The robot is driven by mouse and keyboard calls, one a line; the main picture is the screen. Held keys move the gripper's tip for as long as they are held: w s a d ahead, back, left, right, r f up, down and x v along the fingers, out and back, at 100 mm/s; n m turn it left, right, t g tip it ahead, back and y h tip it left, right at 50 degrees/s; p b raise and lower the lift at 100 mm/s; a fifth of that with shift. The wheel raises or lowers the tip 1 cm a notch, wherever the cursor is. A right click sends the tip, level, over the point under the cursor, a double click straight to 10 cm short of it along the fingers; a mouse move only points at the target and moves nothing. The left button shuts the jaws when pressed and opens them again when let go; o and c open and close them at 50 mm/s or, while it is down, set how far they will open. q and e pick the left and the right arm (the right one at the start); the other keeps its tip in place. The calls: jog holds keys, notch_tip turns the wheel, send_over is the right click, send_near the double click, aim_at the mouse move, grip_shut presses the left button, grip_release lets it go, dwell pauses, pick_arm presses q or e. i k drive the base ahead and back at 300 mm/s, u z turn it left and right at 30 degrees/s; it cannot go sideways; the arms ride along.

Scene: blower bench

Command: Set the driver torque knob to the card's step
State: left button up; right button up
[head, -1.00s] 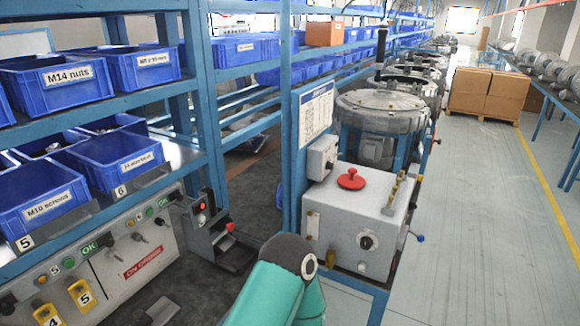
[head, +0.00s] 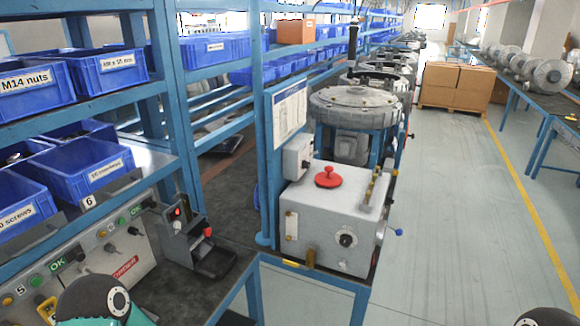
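A grey box (head: 330,222) with a red knob (head: 328,177) on top stands on a blue stand. Its front face carries a round black knob (head: 347,240) with a light mark; the setting is too small to read. A white printed card (head: 289,115) hangs on the blue post behind it; its text is unreadable. A panel (head: 100,262) with several black knobs and green OK labels lies under the bins at the left. I cannot tell which knob is the driver's torque knob. Parts of my arms show at the bottom edge; neither gripper is in view.
Blue bins (head: 80,168) fill the left shelves. A small black device (head: 192,235) with a red light and a tray stands at the bench corner. A large round machine (head: 355,108) stands behind the grey box. The aisle floor (head: 455,220) at the right is clear.

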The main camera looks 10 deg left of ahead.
aim_at(304, 164)
jog(key=u, duration=0.05)
jog(key=i, duration=0.85)
